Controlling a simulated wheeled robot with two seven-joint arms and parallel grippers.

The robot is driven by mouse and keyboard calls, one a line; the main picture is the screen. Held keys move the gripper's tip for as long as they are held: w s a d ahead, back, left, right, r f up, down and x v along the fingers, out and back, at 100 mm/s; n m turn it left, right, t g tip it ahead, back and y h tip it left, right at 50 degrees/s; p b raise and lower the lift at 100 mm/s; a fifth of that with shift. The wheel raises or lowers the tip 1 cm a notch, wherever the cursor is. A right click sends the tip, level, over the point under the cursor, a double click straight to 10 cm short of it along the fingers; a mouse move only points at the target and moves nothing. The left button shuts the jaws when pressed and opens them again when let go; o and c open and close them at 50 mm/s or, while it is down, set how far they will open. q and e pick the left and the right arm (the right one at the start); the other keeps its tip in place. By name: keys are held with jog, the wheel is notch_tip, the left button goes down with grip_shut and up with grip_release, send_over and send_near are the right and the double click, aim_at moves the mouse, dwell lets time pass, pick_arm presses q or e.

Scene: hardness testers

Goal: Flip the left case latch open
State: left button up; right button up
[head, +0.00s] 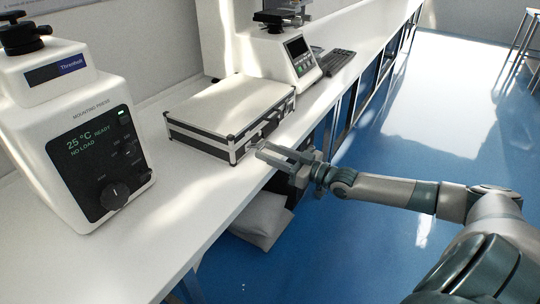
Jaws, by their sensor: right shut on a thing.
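A silver-white case (228,103) with black edges and metal corners lies closed on the white bench. Its front long side faces the bench's edge, toward my right arm. My right gripper (261,151) comes in from the right and is at the left part of that front side. Its jaws are shut on the left case latch, which is mostly hidden by the fingers. My left gripper is not in view.
A mounting press (72,130) with a dark panel and knob stands to the left of the case. Another tester (285,62) with a screen and a keyboard (338,62) stand behind it. The white bench (190,205) is bare in front of the case. A pale bag (262,218) lies below the bench.

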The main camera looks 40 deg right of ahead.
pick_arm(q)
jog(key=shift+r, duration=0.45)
pick_arm(e)
jog(key=shift+f, duration=0.1)
jog(key=o, duration=1.1)
jog(key=shift+s, duration=0.15)
pick_arm(q)
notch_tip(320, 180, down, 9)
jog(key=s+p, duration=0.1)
jog(key=p, duration=0.2)
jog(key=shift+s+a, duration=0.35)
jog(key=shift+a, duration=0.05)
pick_arm(e)
jog(key=shift+v, duration=8.6)
